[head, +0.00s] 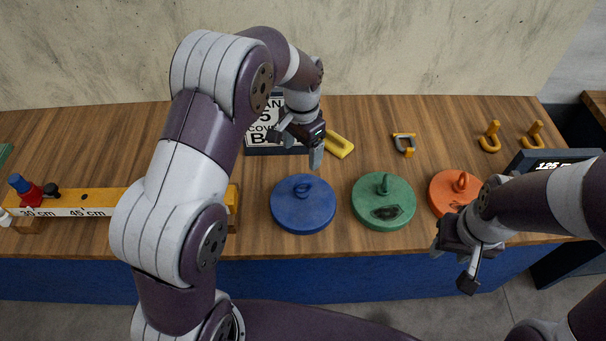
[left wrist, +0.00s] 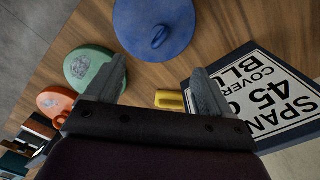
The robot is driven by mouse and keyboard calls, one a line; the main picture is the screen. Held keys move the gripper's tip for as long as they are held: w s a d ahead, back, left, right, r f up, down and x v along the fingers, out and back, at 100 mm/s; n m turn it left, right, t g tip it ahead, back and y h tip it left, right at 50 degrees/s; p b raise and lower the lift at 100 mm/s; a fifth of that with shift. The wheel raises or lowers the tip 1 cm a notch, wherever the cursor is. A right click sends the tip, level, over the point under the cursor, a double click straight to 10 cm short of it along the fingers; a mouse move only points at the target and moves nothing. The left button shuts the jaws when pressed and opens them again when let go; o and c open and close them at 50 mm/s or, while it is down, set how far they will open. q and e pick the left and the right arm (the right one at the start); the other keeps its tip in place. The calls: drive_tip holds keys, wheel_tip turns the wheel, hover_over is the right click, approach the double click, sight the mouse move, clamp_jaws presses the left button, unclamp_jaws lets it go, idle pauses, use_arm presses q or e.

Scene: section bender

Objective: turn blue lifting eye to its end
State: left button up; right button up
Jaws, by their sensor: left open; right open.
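The blue disc (head: 303,212) lies on the wooden bench, with a blue lifting eye (head: 304,187) standing up from its top. In the left wrist view the blue disc (left wrist: 139,17) is at the top, and its lifting eye (left wrist: 159,37) shows as a small ring. My left gripper (head: 298,146) is open and empty, above the bench behind the blue disc and apart from it. My right gripper (head: 453,268) is open and empty, in front of the bench edge near the orange disc.
A green disc (head: 384,210) and an orange disc (head: 447,196) stand right of the blue one. A sign (head: 262,135), a yellow block (head: 340,145), a grey-and-yellow shackle (head: 405,144) and yellow hooks (head: 490,138) lie behind. A yellow beam with a scale (head: 92,203) is at left.

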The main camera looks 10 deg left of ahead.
sight(303, 179)
use_arm(q)
wheel_tip(303, 179, down, 13)
drive_tip(key=n+p, duration=0.3)
drive_tip(key=n, duration=0.9)
drive_tip(key=shift+w+d, duration=0.1)
drive_tip(key=shift+w, duration=0.05)
drive_tip(key=c, duration=1.1)
drive_tip(key=shift+o, duration=0.2)
drive_tip(key=shift+f+m+b, duration=0.1)
drive_tip(key=shift+m+b, duration=0.35)
drive_tip(key=shift+m, duration=0.75)
